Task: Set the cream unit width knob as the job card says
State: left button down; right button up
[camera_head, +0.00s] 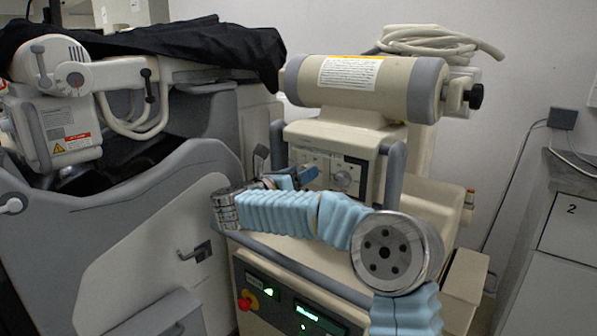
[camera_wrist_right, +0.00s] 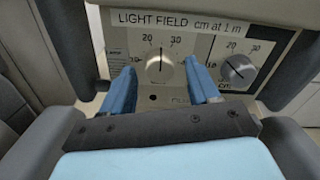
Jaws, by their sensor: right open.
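The cream unit (camera_head: 320,138) stands at the middle, with a knob panel on its front. In the right wrist view the panel (camera_wrist_right: 205,45) reads "LIGHT FIELD cm at 1 m" and has two knobs with scales. The left knob (camera_wrist_right: 160,68) is pale, its pointer line roughly upright between the 20 and 30 marks. The right knob (camera_wrist_right: 238,70) is greyer; it also shows in the head view (camera_head: 343,178). I cannot read which is width. My right gripper (camera_head: 301,177) is open, its blue fingers (camera_wrist_right: 162,88) either side of the left knob; contact is unclear. My left gripper is out of view.
A paper with a yellow header (camera_head: 350,74) is on the cream cylinder, its text too small to read. A grey unit under black cloth (camera_head: 200,42) stands at left. A grey handle (camera_head: 394,172) flanks the panel. A cabinet marked 2 (camera_head: 565,225) is at right.

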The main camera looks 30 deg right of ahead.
jog(key=c, duration=1)
jog(key=shift+c, duration=0.2)
jog(key=shift+n+b, duration=1.25)
jog(key=shift+n, duration=1.65)
